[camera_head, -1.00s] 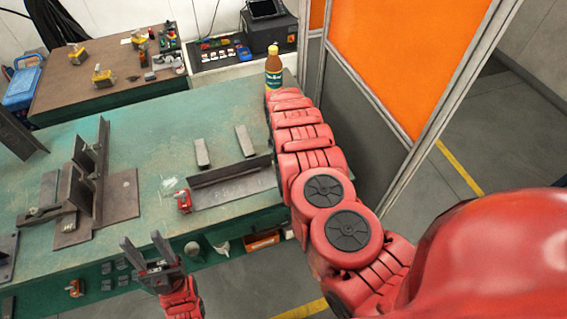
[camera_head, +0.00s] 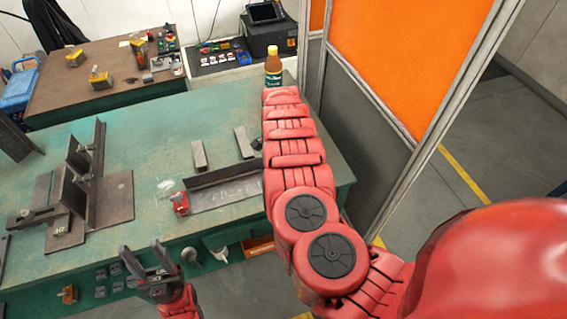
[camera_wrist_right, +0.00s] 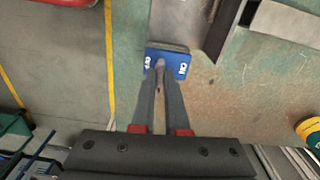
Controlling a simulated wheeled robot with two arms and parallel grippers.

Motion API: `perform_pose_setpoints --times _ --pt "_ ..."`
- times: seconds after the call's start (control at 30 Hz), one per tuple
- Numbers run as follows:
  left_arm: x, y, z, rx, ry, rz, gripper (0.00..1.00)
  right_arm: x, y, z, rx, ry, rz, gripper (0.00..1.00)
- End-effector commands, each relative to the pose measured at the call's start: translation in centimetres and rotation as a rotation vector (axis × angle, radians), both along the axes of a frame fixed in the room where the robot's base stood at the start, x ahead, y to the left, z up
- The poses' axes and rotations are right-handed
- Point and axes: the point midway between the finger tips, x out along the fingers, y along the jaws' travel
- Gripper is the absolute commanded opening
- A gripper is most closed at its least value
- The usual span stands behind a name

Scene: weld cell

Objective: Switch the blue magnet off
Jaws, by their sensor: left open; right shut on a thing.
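The blue magnet (camera_wrist_right: 178,67) sits at the end of a steel piece on the green table in the right wrist view. It has white lettering on both sides. My right gripper (camera_wrist_right: 161,68) has its fingers together at the small grey switch in the magnet's middle, shut on it. The fingers cover much of the switch, so I cannot tell its setting. In the head view my right arm hides the magnet and the right gripper. My left gripper (camera_head: 147,259) is open and empty in front of the table's near edge.
On the green table (camera_head: 150,150) are an angle bar (camera_head: 222,183), a red block-like item (camera_head: 180,204), two loose bars and a steel assembly (camera_head: 88,185). A bottle (camera_head: 273,66) stands at the back. An orange-panelled screen (camera_head: 400,60) stands to the right.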

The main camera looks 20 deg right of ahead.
Motion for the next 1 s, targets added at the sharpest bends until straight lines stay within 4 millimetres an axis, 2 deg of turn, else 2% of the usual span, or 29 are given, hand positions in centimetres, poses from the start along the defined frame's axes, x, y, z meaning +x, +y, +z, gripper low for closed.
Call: perform_pose_setpoints --times 0.3,0.77,0.8,0.93,1.0 --pt "0.00 0.00 -0.46 0.000 0.000 0.000 0.50 0.07 0.00 0.05 0.000 -0.006 -0.087 0.00" --pt "0.00 0.00 -0.47 0.000 0.000 0.000 0.50 0.09 -0.04 0.08 -0.001 -0.006 -0.096 0.00" --pt "0.00 0.00 -0.47 0.000 0.000 0.000 0.50 0.08 -0.04 0.07 -0.001 -0.006 -0.096 0.19" --pt "0.00 0.00 -0.47 0.000 0.000 0.000 0.50 0.06 -0.02 0.06 0.000 -0.005 -0.096 0.42" --pt "0.00 0.00 -0.47 0.000 0.000 0.000 0.50 0.05 -0.01 0.05 0.000 -0.005 -0.095 0.42"
